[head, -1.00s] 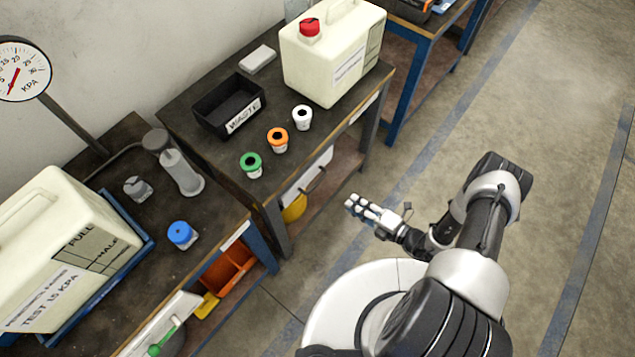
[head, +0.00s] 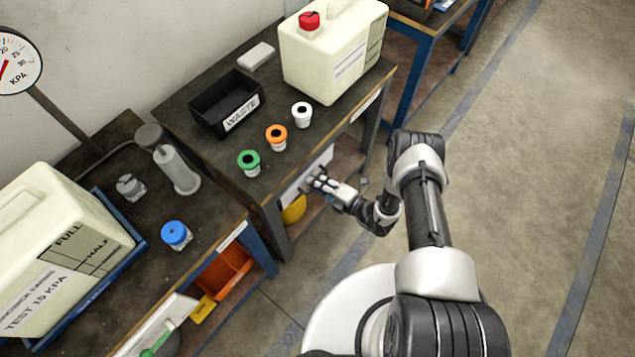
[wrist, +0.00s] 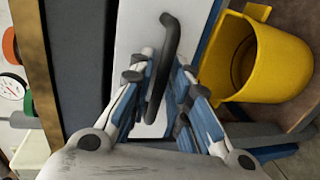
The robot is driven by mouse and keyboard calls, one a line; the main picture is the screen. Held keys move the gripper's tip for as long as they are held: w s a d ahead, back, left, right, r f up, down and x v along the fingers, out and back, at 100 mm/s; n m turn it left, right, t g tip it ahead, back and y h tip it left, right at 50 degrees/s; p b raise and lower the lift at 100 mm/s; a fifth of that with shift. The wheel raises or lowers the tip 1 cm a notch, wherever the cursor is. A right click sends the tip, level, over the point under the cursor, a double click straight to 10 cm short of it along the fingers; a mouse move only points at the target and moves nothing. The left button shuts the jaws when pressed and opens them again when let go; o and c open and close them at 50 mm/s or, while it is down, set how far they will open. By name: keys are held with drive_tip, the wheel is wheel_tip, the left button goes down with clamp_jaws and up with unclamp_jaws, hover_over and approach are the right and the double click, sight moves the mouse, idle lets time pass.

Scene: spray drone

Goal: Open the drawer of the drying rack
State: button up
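The drawer (head: 326,158) has a white front under the worktop of the middle bench in the head view. Its front (wrist: 125,35) fills the upper middle of the wrist view, with a dark bar handle (wrist: 170,35) on it. My gripper (head: 312,181) is at the drawer front in the head view and hides most of the handle there. In the wrist view my gripper (wrist: 162,78) is open, with its fingers on either side of the handle. Gaps show between the fingers and the bar. The drawer looks shut.
A yellow bucket (wrist: 280,60) stands close to the right of my fingers in the wrist view. Green (head: 249,162), orange (head: 277,138) and white (head: 302,114) capped pots stand near the worktop edge above. The floor (head: 520,180) to the right is clear.

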drive_tip(key=shift+c, duration=0.2)
clamp_jaws()
idle(0.5)
